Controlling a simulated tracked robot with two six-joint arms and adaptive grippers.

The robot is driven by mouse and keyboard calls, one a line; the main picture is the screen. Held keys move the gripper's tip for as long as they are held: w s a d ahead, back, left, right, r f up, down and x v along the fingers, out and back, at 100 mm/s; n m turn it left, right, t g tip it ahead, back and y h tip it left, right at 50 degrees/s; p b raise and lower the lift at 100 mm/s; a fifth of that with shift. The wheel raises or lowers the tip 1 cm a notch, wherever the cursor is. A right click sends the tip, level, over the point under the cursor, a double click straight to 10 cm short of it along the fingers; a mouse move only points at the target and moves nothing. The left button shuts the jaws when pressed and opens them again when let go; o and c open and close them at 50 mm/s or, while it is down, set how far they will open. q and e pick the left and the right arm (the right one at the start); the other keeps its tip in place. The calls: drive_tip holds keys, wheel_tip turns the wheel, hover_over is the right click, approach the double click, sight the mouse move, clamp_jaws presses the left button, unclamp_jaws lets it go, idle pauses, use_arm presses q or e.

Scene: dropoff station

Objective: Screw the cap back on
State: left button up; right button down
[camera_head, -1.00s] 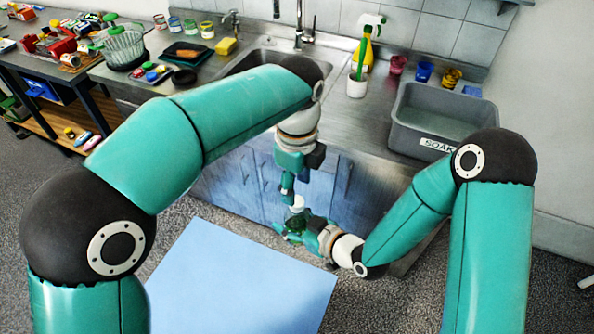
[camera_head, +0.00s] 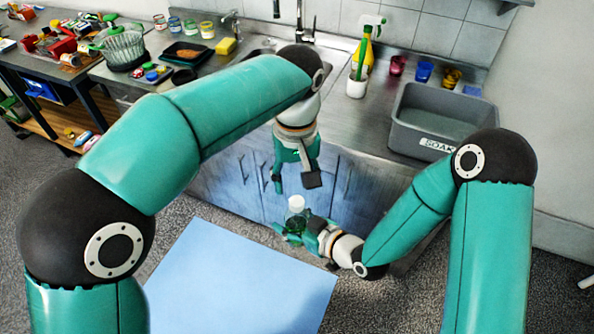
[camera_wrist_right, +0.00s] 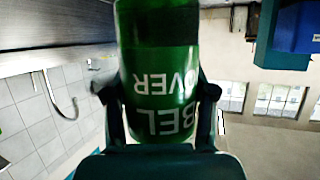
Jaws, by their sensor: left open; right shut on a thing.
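My right gripper (camera_head: 291,235) is shut on a green bottle (camera_wrist_right: 158,85), which it holds upright in front of the counter. The bottle has white lettering in the right wrist view. A white cap (camera_head: 296,202) sits at the top of the bottle in the head view. Whether it is screwed tight cannot be seen. My left gripper (camera_head: 294,184) is open and empty just above the cap, its fingers pointing down and apart from it. The lower bottle is mostly hidden by the right gripper's fingers in the head view.
The steel counter (camera_head: 352,130) runs behind the grippers, with a grey soak tub (camera_head: 405,140) at right. A spray bottle (camera_head: 366,50) and a white pot with a green brush (camera_head: 356,88) stand near the wall. A blue mat (camera_head: 240,285) lies on the floor.

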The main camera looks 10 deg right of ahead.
sight(297, 201)
use_arm(q)
drive_tip(key=n, duration=0.6)
drive_tip(key=shift+r, duration=0.5)
drive_tip(key=shift+d+r, duration=0.15)
drive_tip(key=shift+r, duration=0.1)
drive_tip(key=shift+f, duration=4)
drive_tip(key=shift+c, duration=0.2)
